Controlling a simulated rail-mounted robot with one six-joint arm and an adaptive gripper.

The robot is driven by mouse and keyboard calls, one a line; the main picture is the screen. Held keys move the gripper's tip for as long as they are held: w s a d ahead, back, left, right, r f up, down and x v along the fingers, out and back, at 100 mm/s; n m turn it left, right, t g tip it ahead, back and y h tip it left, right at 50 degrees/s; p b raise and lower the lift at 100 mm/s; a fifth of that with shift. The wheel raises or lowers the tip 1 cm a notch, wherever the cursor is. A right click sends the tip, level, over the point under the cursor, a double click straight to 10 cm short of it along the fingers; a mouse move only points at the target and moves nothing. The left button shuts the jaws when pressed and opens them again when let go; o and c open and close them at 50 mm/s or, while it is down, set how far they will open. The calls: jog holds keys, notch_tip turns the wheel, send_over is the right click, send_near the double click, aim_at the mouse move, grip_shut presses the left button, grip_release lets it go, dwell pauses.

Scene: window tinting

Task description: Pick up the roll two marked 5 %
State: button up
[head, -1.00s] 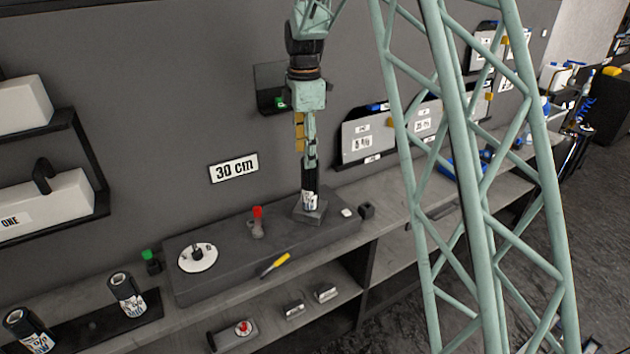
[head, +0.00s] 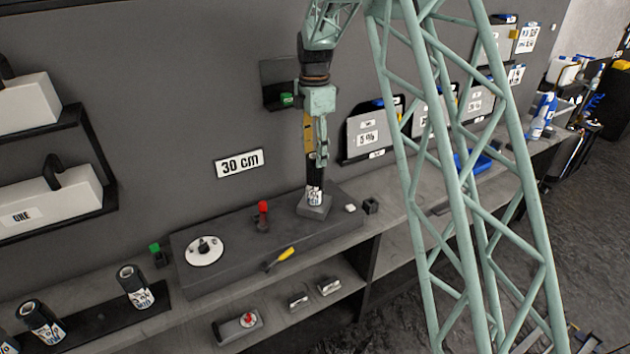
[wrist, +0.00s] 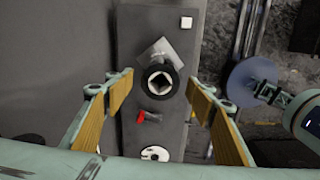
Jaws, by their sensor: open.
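A black roll (head: 314,193) with a white label stands upright on a small grey block on the bench box. The label is too small to read, so I cannot tell if it is roll two marked 5 %. My gripper (head: 317,160) points straight down above it. In the wrist view the roll's round dark end (wrist: 171,75) lies between the two open, yellow-padded fingers of my gripper (wrist: 160,78), with space on both sides. I cannot tell whether the fingertips reach down past its top.
The dark wall behind carries a "30 cm" sign (head: 239,163).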

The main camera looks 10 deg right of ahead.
aim_at(315, 184)
jog(key=shift+f, duration=0.1)
jog(key=shift+f, duration=4.15)
jog(key=shift+d+f+p, duration=0.2)
jog(key=shift+f+p, duration=0.2)
jog(key=shift+f, duration=2.2)
jog(key=c, duration=1)
jog(key=shift+c, duration=1)
jog(key=shift+r, duration=0.15)
